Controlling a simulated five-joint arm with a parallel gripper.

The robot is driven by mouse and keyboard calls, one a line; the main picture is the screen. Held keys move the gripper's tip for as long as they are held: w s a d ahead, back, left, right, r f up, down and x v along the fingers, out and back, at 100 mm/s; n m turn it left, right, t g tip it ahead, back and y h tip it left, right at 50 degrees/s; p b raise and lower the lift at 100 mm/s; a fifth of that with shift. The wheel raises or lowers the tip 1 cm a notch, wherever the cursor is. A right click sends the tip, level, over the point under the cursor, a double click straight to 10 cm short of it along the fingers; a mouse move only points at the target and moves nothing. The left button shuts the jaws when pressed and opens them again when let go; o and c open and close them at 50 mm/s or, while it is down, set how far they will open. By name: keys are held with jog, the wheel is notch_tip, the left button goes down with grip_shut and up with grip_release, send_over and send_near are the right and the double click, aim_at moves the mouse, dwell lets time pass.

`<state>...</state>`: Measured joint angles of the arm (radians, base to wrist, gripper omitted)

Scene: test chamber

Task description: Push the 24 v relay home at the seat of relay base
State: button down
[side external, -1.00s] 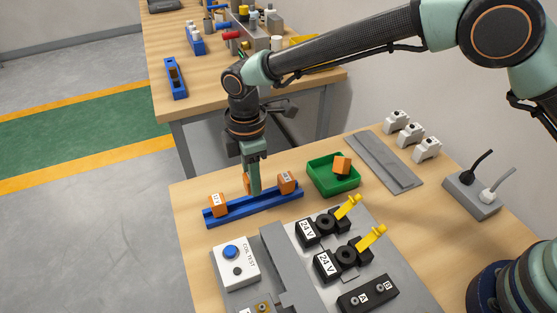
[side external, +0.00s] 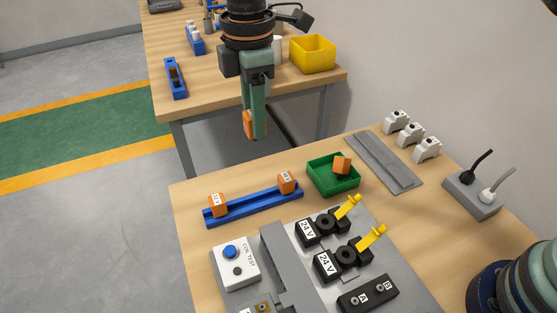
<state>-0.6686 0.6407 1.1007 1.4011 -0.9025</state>
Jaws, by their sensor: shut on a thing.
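My gripper (side external: 258,126) is shut on an orange relay (side external: 249,124) and holds it in the air, above and behind the blue rack as seen here. The relay's far side is hidden by the fingers, and I cannot read its label. Two black relay bases marked 24 V stand on the grey panel, one farther back (side external: 308,234) and one nearer (side external: 327,266). Each has a round dark socket and a raised yellow lever. The gripper is well apart from both. The blue rack (side external: 252,207) holds two orange relays, one at its left end (side external: 217,205) and one at its right end (side external: 287,182).
A green tray (side external: 335,187) holds another orange block (side external: 342,165). A white coil-test box (side external: 237,266) and a black terminal block (side external: 368,295) sit near the bases. A grey socket box (side external: 472,195) stands right. A yellow bin (side external: 312,54) is on the back table.

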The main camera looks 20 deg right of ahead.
jog(key=s+d+f, duration=0.8)
jog(key=s+d, duration=0.1)
jog(key=s, duration=0.1)
jog(key=shift+s+d+f, duration=0.2)
jog(key=shift+s, duration=0.1)
jog(key=shift+f, duration=2.9)
jog(key=shift+f, duration=1.1)
jog(key=shift+c, duration=2.3)
grip_release()
notch_tip(320, 180, up, 12)
